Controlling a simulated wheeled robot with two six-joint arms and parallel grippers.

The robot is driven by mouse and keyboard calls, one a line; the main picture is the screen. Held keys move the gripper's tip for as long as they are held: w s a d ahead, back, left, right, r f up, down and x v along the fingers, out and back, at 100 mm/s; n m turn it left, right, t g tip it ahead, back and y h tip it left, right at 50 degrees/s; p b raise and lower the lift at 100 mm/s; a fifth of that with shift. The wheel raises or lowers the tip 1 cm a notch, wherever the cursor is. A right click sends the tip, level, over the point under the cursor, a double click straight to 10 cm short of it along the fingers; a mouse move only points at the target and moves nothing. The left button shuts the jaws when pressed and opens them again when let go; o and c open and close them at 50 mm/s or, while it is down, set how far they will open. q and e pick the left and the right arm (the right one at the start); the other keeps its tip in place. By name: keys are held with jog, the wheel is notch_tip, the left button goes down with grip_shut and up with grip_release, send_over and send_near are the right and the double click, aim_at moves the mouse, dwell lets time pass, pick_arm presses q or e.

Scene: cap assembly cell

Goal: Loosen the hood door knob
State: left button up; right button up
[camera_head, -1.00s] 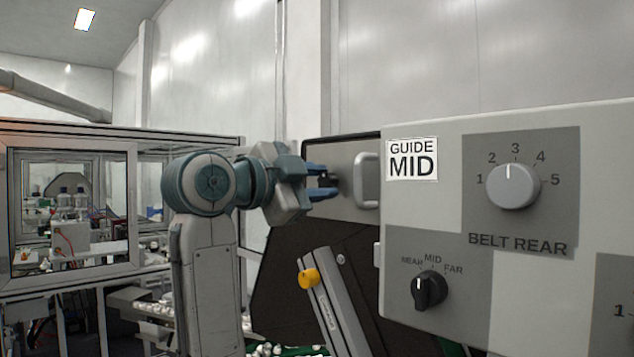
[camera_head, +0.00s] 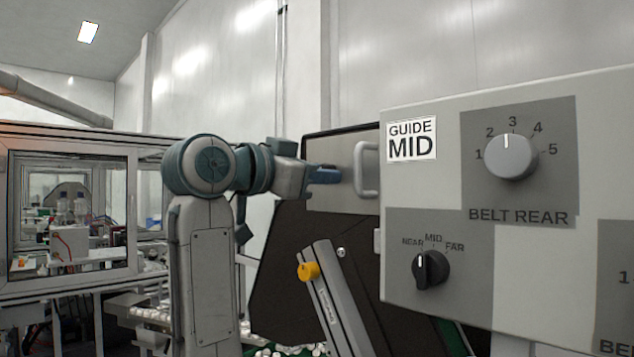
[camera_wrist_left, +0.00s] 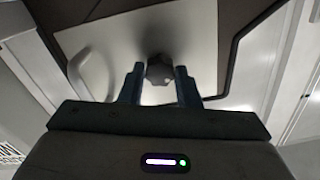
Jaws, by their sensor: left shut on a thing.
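The hood door knob (camera_wrist_left: 159,70) is a small grey lobed knob on a light plate (camera_wrist_left: 195,38), seen in the left wrist view. My left gripper (camera_wrist_left: 160,80) has its two blue fingers on either side of the knob and is shut on it. In the head view the left gripper (camera_head: 338,174) reaches the plate from the left, and its fingers hide the knob. A pale D-shaped handle (camera_head: 367,170) stands on the plate just right of the fingers; it also shows in the left wrist view (camera_wrist_left: 80,72). My right gripper is not in view.
A control panel (camera_head: 445,185) with a BELT REAR dial (camera_head: 511,157) and a guide selector (camera_head: 430,269) fills the right side. A yellow knob (camera_head: 308,271) on a slanted rail is below the gripper. A glazed machine frame (camera_head: 70,215) stands at left.

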pick_arm(q)
jog(key=n+b, duration=0.3)
jog(key=n, duration=1.9)
jog(key=shift+f+n, duration=0.1)
jog(key=shift+n, duration=0.3)
jog(key=shift+w, duration=0.1)
jog(key=o, duration=1)
jog(key=shift+a, duration=0.1)
